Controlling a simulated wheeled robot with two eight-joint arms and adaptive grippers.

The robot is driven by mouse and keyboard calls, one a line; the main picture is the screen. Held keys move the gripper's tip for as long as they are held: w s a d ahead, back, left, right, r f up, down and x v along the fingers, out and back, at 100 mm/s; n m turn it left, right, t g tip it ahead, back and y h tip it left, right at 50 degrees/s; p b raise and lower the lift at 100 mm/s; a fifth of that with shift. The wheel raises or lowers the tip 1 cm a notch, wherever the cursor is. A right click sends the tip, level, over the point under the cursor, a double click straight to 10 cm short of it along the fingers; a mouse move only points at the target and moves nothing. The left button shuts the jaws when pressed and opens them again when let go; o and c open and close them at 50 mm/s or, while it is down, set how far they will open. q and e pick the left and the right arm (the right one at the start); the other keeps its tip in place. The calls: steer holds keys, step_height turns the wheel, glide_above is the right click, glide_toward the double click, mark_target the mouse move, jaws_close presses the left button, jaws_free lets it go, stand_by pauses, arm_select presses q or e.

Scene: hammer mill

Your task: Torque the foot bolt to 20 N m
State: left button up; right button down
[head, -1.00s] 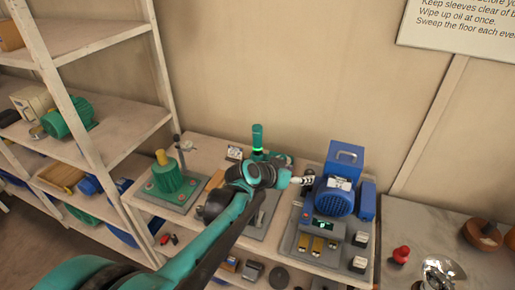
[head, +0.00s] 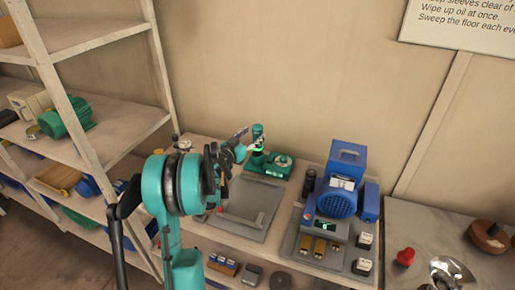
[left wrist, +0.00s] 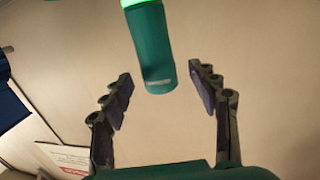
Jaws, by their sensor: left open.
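A teal upright tool (head: 258,134) with a glowing green ring stands in a teal holder (head: 272,164) at the back of the bench. In the left wrist view its handle (left wrist: 156,55) shows between and beyond the fingertips, with a gap on each side. My left gripper (head: 243,145) is beside the tool, open and empty. The blue motor machine (head: 338,190) stands on a grey plate at the right of the bench. I cannot make out which bolt is the foot bolt. My right gripper is not in view.
A grey tray-like plate (head: 241,222) lies in front of the tool holder. A small display unit (head: 324,228) sits before the blue machine. Shelves (head: 100,120) stand at left. A side table (head: 425,215) at right holds a red knob-like object (head: 405,257).

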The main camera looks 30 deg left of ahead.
mark_target(258, 126)
arm_select(q)
steer(key=w+b, duration=0.1)
steer(key=w, duration=0.2)
steer(key=shift+w+f, duration=0.1)
steer(key=shift+w, duration=0.2)
steer(key=shift+c, duration=0.4)
jaws_close()
steer(key=shift+r, duration=0.25)
steer(key=shift+r+p, duration=0.5)
steer(key=shift+r, duration=0.1)
step_height(258, 126, up, 3)
steer(key=shift+p, duration=0.7)
steer(key=d+r+p, duration=0.3)
steer(key=d+r, duration=0.3)
steer(key=d, duration=0.5)
steer(key=shift+w+d+r, duration=0.2)
steer(key=shift+w+d, duration=0.1)
steer(key=shift+w, duration=0.15)
